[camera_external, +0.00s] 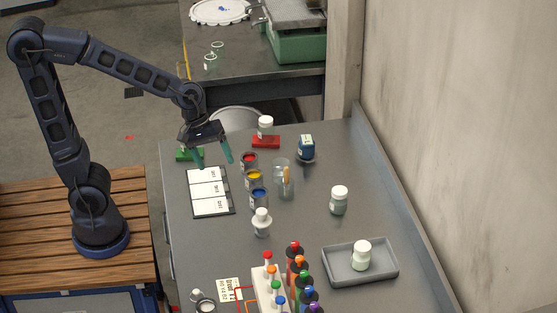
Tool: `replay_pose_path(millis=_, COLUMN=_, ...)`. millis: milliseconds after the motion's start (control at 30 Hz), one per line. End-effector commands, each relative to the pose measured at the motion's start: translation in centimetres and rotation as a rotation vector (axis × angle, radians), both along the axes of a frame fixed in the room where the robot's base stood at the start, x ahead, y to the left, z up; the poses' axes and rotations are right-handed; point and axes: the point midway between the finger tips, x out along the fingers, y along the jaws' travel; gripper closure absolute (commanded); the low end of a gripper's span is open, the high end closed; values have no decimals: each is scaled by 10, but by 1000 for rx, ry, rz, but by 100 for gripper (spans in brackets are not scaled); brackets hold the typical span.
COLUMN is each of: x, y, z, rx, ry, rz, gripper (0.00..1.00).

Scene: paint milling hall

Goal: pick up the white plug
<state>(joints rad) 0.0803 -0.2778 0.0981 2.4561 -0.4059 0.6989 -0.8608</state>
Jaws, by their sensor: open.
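I cannot tell for certain which thing is the white plug. A small white-topped piece (197,294) stands at the near left edge of the bench, close to a pale round-topped item (205,304) cut by the picture's bottom edge. A white-capped bottle (262,222) stands mid-bench, just nearer than the blue paint tin (259,198). My gripper (213,157) is open, with its green fingers apart and pointing down over the far left of the bench, above the far end of the label card (209,191). Nothing shows between the fingers.
Red (249,161) and yellow tins, a glass beaker (281,168) and a blue-labelled jar (307,148) stand nearby. A white-lidded jar (339,200) and a grey tray (333,276) holding another are right. Several colour-capped bottles (300,265) crowd the front.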

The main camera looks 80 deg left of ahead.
Motion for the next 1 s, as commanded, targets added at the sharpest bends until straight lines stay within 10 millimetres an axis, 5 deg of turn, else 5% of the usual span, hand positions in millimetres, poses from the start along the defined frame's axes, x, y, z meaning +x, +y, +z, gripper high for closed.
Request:
replay_pose_path(millis=600, x=96, y=-6, z=-118, rx=-294, ry=317, rz=913, gripper=23)
replay_pose_path(millis=1000, x=110, y=-8, z=-151, rx=-324, ry=359, rz=1061, gripper=23)
